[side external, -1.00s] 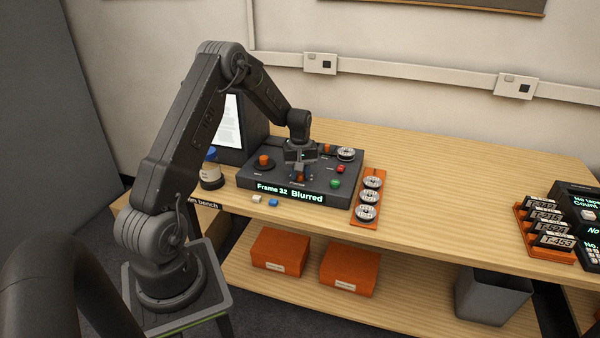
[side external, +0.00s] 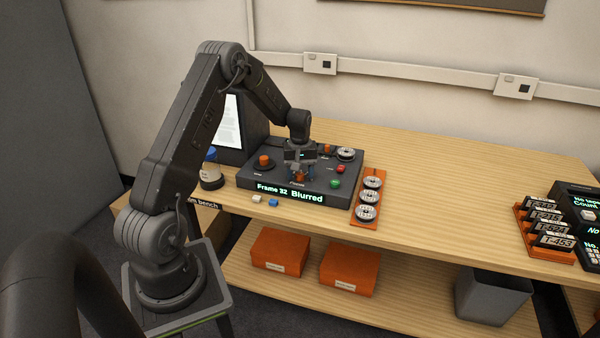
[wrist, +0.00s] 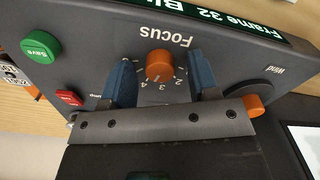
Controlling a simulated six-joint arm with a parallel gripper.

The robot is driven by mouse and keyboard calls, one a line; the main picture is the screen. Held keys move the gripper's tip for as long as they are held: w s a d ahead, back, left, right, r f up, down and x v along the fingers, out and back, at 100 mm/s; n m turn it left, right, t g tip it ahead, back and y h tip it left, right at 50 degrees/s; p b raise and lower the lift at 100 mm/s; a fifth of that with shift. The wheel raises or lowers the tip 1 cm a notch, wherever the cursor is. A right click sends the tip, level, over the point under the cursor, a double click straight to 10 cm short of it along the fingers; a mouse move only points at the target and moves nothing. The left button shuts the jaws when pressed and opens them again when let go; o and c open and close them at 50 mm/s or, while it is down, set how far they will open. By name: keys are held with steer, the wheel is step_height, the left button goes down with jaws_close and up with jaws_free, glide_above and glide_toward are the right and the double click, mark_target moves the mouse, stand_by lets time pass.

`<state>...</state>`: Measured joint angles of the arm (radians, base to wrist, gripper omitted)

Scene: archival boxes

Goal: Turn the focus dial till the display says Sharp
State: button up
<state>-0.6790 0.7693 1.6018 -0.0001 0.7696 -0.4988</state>
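The orange focus dial (wrist: 160,65) sits under the word Focus on the dark console, with a number scale around it. In the side view the dial (side external: 299,177) is partly covered by my gripper. The display (side external: 290,193) on the console's front edge reads "Frame 32 Blurred". My gripper (wrist: 162,76) points down at the console with its two blue fingers open, one on each side of the dial. A gap shows between each finger and the dial. In the side view my gripper (side external: 300,173) is low over the console.
The console (side external: 325,185) also carries an orange wind knob (side external: 264,161), a red button (side external: 340,169) and a green Save button (side external: 335,184). An orange rack (side external: 364,221) of reels stands to its right. A jar (side external: 212,172) is at its left. The bench's middle right is clear.

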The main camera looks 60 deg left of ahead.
mark_target(300, 174)
steer(key=shift+r, duration=0.1)
step_height(300, 174, up, 14)
stand_by(0.5)
steer(key=shift+f, duration=0.2)
